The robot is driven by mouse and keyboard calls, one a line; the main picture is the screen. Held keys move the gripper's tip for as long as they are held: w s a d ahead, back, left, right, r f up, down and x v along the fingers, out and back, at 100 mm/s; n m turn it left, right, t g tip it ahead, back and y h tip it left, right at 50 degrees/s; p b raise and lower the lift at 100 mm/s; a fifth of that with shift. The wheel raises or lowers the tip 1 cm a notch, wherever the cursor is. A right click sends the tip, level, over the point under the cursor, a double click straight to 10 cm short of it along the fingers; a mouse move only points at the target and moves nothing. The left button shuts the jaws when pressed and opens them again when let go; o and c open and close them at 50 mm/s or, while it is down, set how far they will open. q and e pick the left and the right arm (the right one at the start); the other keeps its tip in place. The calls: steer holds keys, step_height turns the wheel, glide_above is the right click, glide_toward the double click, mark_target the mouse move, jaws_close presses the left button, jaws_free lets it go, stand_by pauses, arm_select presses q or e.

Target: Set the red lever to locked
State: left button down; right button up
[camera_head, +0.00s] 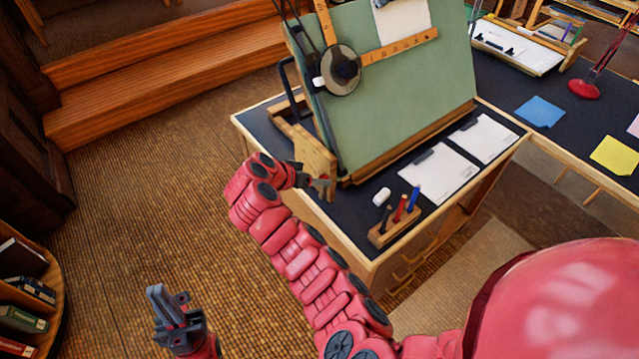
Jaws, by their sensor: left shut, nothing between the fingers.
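The drafting board (400,85) is green and tilted on a wooden stand on the dark-topped desk. A small red piece (322,178), seemingly the red lever, shows at the stand's lower left corner; it is too small and too covered to tell its position. My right gripper (308,182) is right beside it, at the wooden side piece (314,160). I cannot tell whether it touches the lever, or how its fingers stand. My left gripper (168,304) is low at the lower left, over the floor, shut and empty, away from the desk.
A pen block (393,222) with several pens, a white eraser (381,196) and white paper sheets (438,174) lie before the board. A black clamp arm and round protractor head (341,70) hang at its left. A bookshelf (35,290) stands at the left; floor between is clear.

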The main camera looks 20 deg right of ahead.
steer(key=x, duration=0.2)
steer(key=shift+w+d+f, duration=0.1)
steer(key=shift+d+f, duration=0.05)
steer(key=shift+d, duration=0.15)
steer(key=shift+c, duration=0.2)
jaws_close()
steer(key=shift+a, duration=0.15)
stand_by(1.0)
